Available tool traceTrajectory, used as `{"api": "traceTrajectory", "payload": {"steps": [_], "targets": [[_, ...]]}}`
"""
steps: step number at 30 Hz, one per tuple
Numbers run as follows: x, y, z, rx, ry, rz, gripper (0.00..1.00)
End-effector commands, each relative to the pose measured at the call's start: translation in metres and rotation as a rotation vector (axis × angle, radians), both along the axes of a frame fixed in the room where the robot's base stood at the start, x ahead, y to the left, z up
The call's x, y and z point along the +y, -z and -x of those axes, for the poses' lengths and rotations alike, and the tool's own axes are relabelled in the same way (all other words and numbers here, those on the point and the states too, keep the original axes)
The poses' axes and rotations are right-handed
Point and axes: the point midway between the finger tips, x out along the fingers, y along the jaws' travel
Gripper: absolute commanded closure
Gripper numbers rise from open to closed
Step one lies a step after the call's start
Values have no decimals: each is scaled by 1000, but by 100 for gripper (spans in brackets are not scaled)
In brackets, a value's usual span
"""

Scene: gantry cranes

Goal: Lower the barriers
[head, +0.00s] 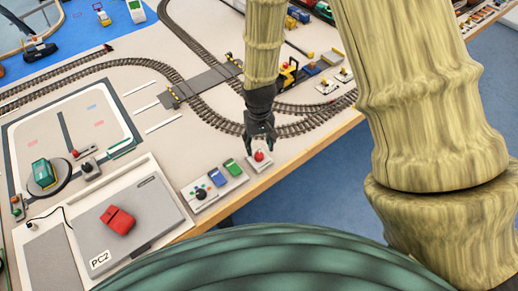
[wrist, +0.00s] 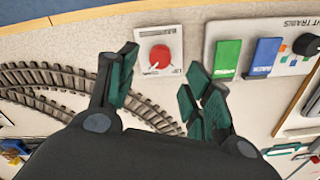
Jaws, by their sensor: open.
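A red knob (head: 259,156) sits on a small white box near the table's front edge. In the wrist view the red knob (wrist: 160,56) is round, with a pale pointer mark at its lower left; the lettering on its plate (wrist: 175,35) is too small to read. My gripper (head: 261,143) is just above the knob; in the wrist view its open fingers (wrist: 160,82) stand either side of the knob's near side, with nothing between them. Small yellow-and-black striped barriers (head: 175,95) (head: 232,61) stand at the grey level crossing (head: 203,82); their exact angle is hard to tell.
Left of the knob is a panel (head: 203,192) with a black knob and blue and green switches (head: 232,168). Curved tracks (head: 215,115) lie behind; a yellow vehicle (head: 287,75) stands beyond.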

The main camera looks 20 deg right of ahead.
Motion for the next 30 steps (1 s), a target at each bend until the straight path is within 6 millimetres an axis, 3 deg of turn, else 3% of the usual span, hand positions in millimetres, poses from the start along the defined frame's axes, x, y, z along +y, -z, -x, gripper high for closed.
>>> {"api": "traceTrajectory", "payload": {"steps": [6, 13, 30], "targets": [[0, -32, 0, -1, 0, 0, 50], [0, -56, 0, -1, 0, -1, 50], [0, -66, 0, 1, 0, 0, 50]]}}
